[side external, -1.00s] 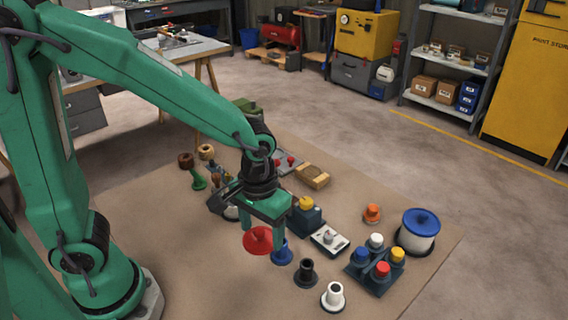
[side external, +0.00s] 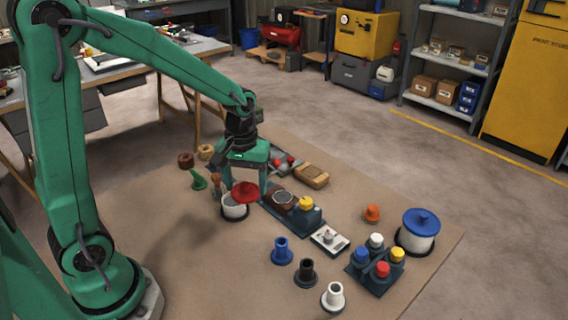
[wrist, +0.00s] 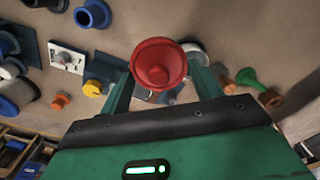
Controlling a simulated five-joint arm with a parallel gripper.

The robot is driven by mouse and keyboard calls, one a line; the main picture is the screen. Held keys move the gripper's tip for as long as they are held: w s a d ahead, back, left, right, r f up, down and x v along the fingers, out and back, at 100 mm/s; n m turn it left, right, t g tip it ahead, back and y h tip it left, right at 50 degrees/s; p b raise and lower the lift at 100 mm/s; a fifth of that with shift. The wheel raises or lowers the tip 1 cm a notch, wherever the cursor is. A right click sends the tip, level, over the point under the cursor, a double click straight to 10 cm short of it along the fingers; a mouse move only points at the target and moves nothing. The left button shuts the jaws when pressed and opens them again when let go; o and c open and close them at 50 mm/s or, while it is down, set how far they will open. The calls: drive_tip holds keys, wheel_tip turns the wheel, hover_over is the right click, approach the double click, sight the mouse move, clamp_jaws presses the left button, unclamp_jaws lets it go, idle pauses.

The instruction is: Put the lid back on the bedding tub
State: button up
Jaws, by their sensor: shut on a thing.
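My gripper (side external: 245,186) is shut on the red lid (side external: 246,192), which sits between its two green fingers. The lid also shows in the wrist view (wrist: 158,66). An open white tub (side external: 234,211) with a dark base stands on the mat just below and left of the lid in the side view. The lid covers part of the tub's rim there; I cannot tell whether they touch. In the wrist view the white tub (wrist: 196,51) peeks out behind the lid at its upper right, so the lid looks off-centre.
A second white tub with a blue lid (side external: 421,219) stands at the right. A dark tray with a yellow knob (side external: 306,204) sits close right of my gripper. A green funnel-like piece (side external: 198,181) is left of the tub. The mat's front left is clear.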

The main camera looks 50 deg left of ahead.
sight(233, 187)
drive_tip(key=a+n, duration=0.2)
drive_tip(key=a, duration=0.5)
drive_tip(key=shift+w+a, duration=0.15)
drive_tip(key=shift+w, duration=0.15)
drive_tip(key=shift+f, duration=0.1)
drive_tip(key=shift+f, duration=3)
drive_tip(key=shift+f, duration=0.2)
idle(0.4)
drive_tip(key=o, duration=1.3)
drive_tip(key=shift+r, duration=0.1)
